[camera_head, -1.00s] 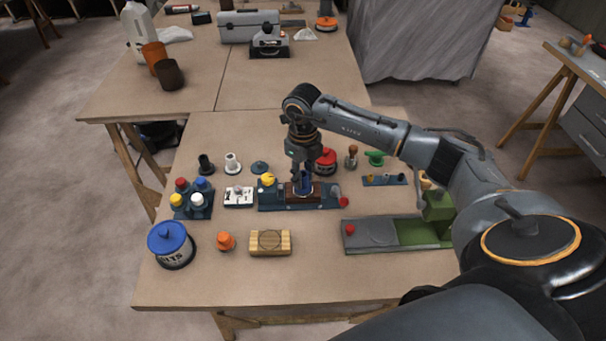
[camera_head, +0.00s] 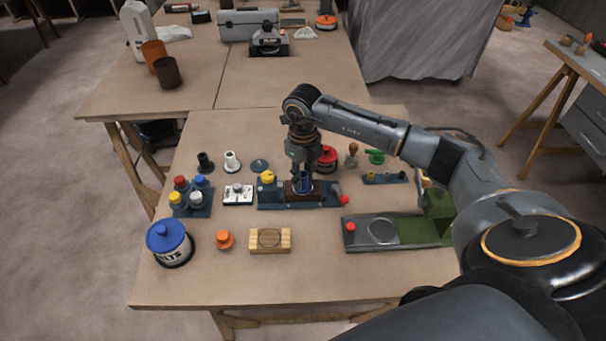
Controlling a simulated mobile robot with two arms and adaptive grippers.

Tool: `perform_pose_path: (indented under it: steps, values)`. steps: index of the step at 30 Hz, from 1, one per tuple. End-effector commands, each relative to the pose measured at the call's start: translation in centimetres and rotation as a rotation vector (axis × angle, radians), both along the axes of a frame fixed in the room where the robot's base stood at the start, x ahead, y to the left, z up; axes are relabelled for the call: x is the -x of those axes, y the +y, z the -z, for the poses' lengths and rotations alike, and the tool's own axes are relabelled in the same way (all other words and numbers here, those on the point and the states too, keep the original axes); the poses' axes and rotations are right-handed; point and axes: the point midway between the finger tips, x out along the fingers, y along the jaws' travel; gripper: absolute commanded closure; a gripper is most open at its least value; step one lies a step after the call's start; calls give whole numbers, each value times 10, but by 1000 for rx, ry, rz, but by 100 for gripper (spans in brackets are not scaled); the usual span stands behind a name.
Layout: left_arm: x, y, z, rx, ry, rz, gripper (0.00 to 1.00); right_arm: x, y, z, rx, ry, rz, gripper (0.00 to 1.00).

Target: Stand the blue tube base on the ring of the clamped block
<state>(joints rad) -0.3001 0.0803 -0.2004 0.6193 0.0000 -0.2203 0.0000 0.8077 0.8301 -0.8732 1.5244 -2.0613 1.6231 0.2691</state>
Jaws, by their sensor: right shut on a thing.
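My right gripper (camera_head: 303,172) points straight down over the clamped block and is shut on the blue tube base (camera_head: 304,184). The dark brown block (camera_head: 291,191) sits in a blue-grey clamp fixture (camera_head: 270,199) with a yellow knob at its left and a red knob at its right. The blue tube base looks upright at the top of the block. The fingers and the tube base hide the ring, and I cannot tell whether the base touches it. My left gripper is not in view.
A white switch-like box (camera_head: 238,195) and a rack of coloured caps (camera_head: 191,196) stand left of the fixture. A red-lidded tin (camera_head: 326,158) is close behind my gripper. A wooden block (camera_head: 270,240) and a grey-green board (camera_head: 383,233) lie in front. The front table edge is clear.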

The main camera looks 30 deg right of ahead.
Motion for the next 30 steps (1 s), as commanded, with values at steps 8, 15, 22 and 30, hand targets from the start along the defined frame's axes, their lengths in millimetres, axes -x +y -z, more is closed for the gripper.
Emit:
perform_pose_path:
  steps: [8, 15, 22, 30]
  values:
    - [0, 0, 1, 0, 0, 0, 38, 0, 0, 1, 0, 0, 0, 63]
    - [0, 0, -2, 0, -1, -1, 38, 0, 0, -2, 0, 0, 0, 63]
    - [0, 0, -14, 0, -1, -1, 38, 0, 0, -20, 0, -1, 0, 63]
    - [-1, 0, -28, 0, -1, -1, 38, 0, 0, -41, 1, 0, 1, 63]
